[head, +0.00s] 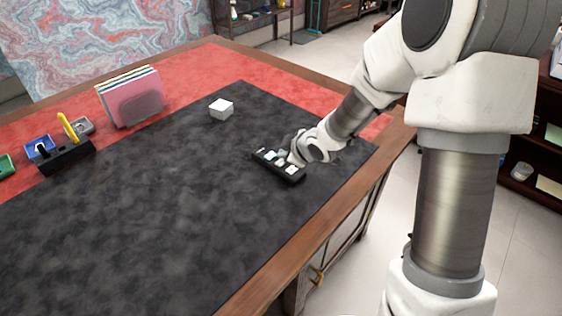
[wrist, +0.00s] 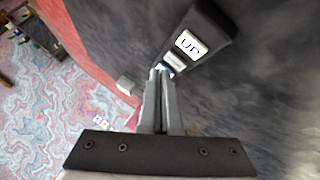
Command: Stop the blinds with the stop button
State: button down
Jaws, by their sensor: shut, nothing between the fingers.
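A black button panel (head: 295,177) lies on the dark desk mat near the desk's right side, with a row of pale buttons on top. In the wrist view the panel (wrist: 215,22) runs from upper right down to my fingertips. Its nearest button reads UP (wrist: 190,43). A second pale button (wrist: 175,61) sits beside it, close to the fingertips; its label is not readable. My gripper (wrist: 160,70) is shut and empty, its tips at the panel and hiding its far part. In the head view my gripper (head: 291,159) is over the panel's middle; I cannot tell whether it touches a button.
A small white box (head: 221,110) stands on the mat behind the panel. A file holder (head: 138,104) and a black pen holder (head: 66,160) stand at the left. The front and middle of the dark mat (head: 170,230) are clear. The wooden desk edge (head: 300,255) runs along the right.

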jog(key=shift+f, duration=0.1)
dwell(0.3)
jog(key=shift+f+b, duration=0.35)
jog(key=shift+b, duration=0.05)
jog(key=shift+f+b, duration=0.45)
dwell(0.5)
jog(key=shift+r, duration=0.1)
jog(key=shift+r+p, duration=0.8)
jog(key=shift+p, duration=0.05)
notch_tip(320, 180, up, 5)
jog(key=p, duration=0.4)
jog(key=shift+p, duration=0.35)
